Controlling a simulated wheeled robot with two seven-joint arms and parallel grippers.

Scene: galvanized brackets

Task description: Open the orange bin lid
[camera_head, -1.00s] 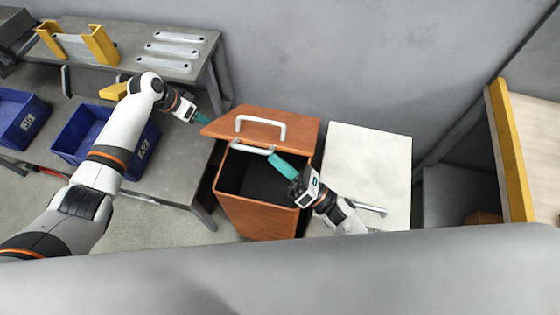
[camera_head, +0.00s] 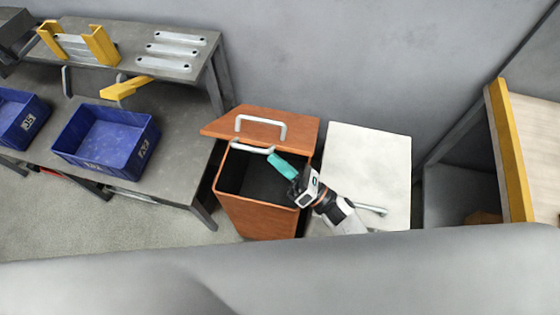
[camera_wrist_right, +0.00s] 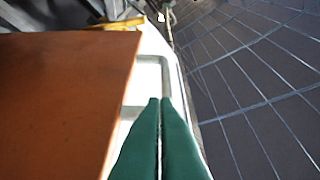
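The orange bin (camera_head: 257,216) stands on the floor in the middle of the head view. Its orange lid (camera_head: 296,130), with a white handle (camera_head: 261,128), sits at the back of the bin. The lid's left end sticks out past the bin, and the dark interior shows in front of it. A second white bar (camera_head: 250,147) runs along the lid's front edge. My right gripper (camera_head: 271,157) is over the opening, its teal fingertips near this bar; contact is unclear. In the right wrist view its fingers (camera_wrist_right: 160,103) are together beside an orange panel (camera_wrist_right: 65,100). My left gripper is out of view.
A white-topped cabinet (camera_head: 362,150) stands right of the bin. A grey workbench (camera_head: 190,165) with blue bins (camera_head: 107,143) and a yellow bracket (camera_head: 122,88) is at the left. A wall is close behind the bin.

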